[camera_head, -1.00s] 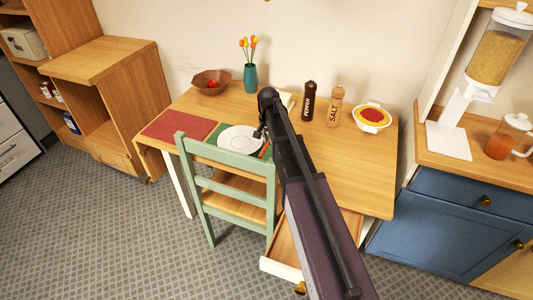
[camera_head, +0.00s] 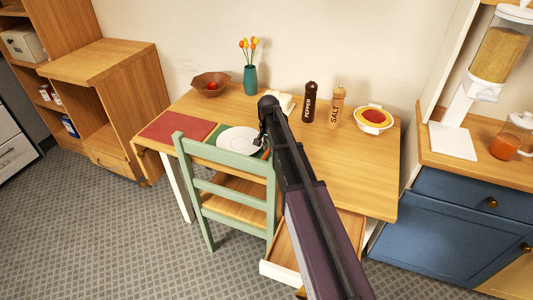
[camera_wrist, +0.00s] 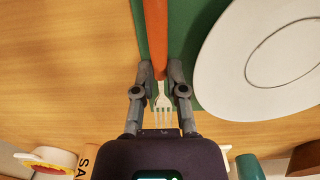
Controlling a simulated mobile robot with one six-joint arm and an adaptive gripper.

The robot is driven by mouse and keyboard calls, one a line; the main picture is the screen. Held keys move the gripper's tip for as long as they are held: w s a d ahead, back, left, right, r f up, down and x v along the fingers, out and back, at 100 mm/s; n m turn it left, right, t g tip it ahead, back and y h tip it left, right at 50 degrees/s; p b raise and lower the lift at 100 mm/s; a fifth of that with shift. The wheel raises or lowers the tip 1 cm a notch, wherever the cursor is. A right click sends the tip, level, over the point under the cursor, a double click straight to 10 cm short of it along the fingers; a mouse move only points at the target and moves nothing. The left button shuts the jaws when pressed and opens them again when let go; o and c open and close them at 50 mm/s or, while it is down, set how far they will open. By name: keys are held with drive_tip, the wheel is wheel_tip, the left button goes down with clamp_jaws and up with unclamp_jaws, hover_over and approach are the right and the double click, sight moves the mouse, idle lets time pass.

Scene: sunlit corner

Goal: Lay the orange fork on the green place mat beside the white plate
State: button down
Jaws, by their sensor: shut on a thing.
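The orange fork (camera_wrist: 158,40) has an orange handle and pale tines. My gripper (camera_wrist: 161,76) is shut on it near the tines. In the wrist view the fork lies in line with the strip of green place mat (camera_wrist: 184,25) beside the plate; I cannot tell whether it touches the mat. The white plate (camera_wrist: 255,60) is on the right there, apart from the fork. In the head view the plate (camera_head: 238,139) sits on the green mat (camera_head: 212,139), partly behind the chair, and my arm hides most of the fork.
A green chair (camera_head: 228,160) stands at the table's front, by an open drawer (camera_head: 283,255). A red mat (camera_head: 178,128) lies left of the green one. The table's right (camera_head: 365,170) is clear.

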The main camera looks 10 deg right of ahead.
sight(268, 149)
drive_tip(key=shift+f+b, duration=0.35)
drive_tip(key=shift+f, duration=0.25)
drive_tip(key=shift+f, duration=0.15)
drive_tip(key=c, duration=1)
unclamp_jaws()
drive_tip(key=shift+o, duration=0.2)
wheel_tip(268, 149, up, 12)
drive_tip(key=p, duration=1.2)
drive_tip(key=shift+r, duration=0.2)
